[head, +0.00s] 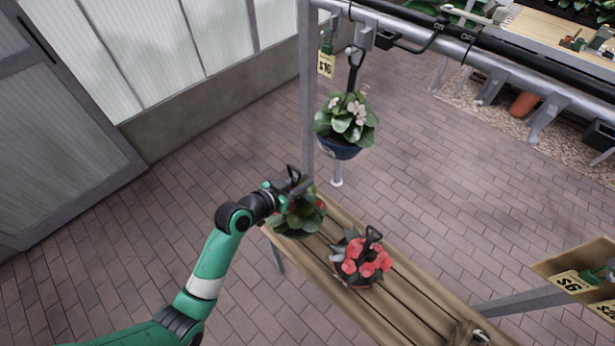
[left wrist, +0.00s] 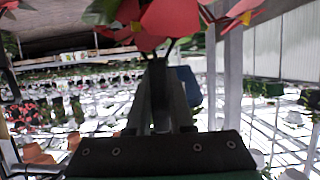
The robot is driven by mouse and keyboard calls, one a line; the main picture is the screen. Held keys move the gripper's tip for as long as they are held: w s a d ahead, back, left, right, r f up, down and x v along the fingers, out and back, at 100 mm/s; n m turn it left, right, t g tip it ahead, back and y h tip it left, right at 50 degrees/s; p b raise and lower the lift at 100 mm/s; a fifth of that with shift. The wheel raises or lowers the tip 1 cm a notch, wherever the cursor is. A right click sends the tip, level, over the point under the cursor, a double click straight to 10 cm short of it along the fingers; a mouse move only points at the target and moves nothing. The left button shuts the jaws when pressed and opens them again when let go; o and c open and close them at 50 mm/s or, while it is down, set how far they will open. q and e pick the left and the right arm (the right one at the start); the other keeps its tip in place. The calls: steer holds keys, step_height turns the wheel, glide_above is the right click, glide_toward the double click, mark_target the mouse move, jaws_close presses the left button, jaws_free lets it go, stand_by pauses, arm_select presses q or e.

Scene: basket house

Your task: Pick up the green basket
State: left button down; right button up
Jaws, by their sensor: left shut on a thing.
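The green basket (head: 297,233) is at the far left end of the wooden bench, with green leaves and red flowers over it. Most of its pot is hidden by leaves, and I cannot tell whether it touches the bench. My left gripper (head: 293,182) is above it, shut on its upper part, most likely the handle. In the left wrist view, my left gripper's fingers (left wrist: 160,98) are together, with red flowers (left wrist: 170,17) right beyond them at the top. My right gripper is not in view.
A pot of pink-red flowers (head: 360,262) stands on the wooden bench (head: 415,300) beside the basket. A blue basket (head: 338,149) with white flowers hangs from the metal rail (head: 470,45) above. Price tags (head: 326,65) hang there. The brick floor to the left is clear.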

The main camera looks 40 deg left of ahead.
arm_select(q)
steer(key=s+d+r+p, duration=0.2)
steer(key=s+r, duration=0.3)
steer(key=s, duration=0.4)
steer(key=shift+d+p, duration=0.4)
steer(key=shift+d, duration=0.2)
